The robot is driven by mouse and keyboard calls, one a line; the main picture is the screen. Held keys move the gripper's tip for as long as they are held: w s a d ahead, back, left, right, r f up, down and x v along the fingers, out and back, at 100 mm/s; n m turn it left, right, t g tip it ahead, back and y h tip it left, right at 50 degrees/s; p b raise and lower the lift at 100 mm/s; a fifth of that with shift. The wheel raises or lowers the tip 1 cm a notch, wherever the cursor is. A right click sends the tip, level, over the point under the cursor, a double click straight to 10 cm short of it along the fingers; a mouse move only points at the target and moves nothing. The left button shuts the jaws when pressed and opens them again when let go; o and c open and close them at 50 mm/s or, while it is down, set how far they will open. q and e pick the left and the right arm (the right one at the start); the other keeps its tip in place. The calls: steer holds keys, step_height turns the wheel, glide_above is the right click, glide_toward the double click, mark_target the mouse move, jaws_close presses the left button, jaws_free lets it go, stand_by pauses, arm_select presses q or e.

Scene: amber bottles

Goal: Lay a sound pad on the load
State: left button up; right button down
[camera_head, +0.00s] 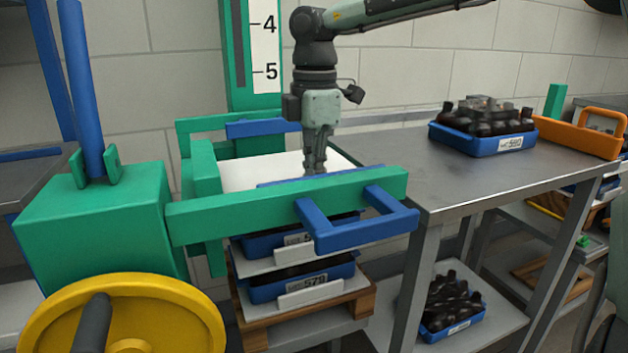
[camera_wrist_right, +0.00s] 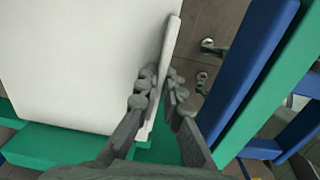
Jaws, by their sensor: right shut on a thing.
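A white pad (camera_head: 262,171) lies roughly level inside the green frame, above the stacked load. My right gripper (camera_head: 316,165) points down at the pad's near right part. In the right wrist view, its fingers (camera_wrist_right: 162,92) are shut on the raised lip of the pad (camera_wrist_right: 75,60). The load is a stack of blue trays of dark bottles, with an upper tray (camera_head: 268,243) and a lower tray (camera_head: 300,283), and white pads between. The frame's front bar hides whether the held pad touches the load. My left gripper is not in view.
The green frame (camera_head: 285,205) with a blue handle (camera_head: 365,232) surrounds the load top. A wooden pallet (camera_head: 255,325) is beneath. A yellow wheel (camera_head: 190,315) stands front left. A metal table (camera_head: 430,165) holds a blue bottle tray (camera_head: 480,142) and an orange thing (camera_head: 570,137).

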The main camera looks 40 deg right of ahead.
steer(key=shift+f+b, duration=0.3)
steer(key=shift+f, duration=0.1)
steer(key=c, duration=1.6)
jaws_free()
steer(key=shift+r, duration=0.1)
step_height(320, 180, up, 12)
